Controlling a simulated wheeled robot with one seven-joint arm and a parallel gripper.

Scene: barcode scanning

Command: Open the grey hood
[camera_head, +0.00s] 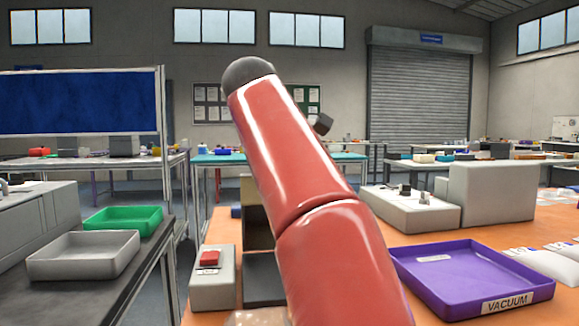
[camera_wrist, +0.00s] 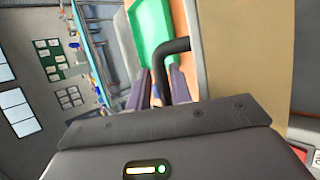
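In the wrist view a bent black handle (camera_wrist: 171,49) joins the edge of a large tan panel (camera_wrist: 243,55). My gripper (camera_wrist: 161,84) has one dark finger on each side of the handle, close against it. My gripper does not show in the head view, and I cannot tell how far the hood is raised.
A grey box with a red button (camera_head: 210,258) stands left of the unit. A purple tray (camera_head: 445,292) marked VACUUM lies right of my arm, with a white device (camera_head: 410,208) behind it. A green tray (camera_head: 122,220) and a grey tray (camera_head: 82,256) sit on the left table.

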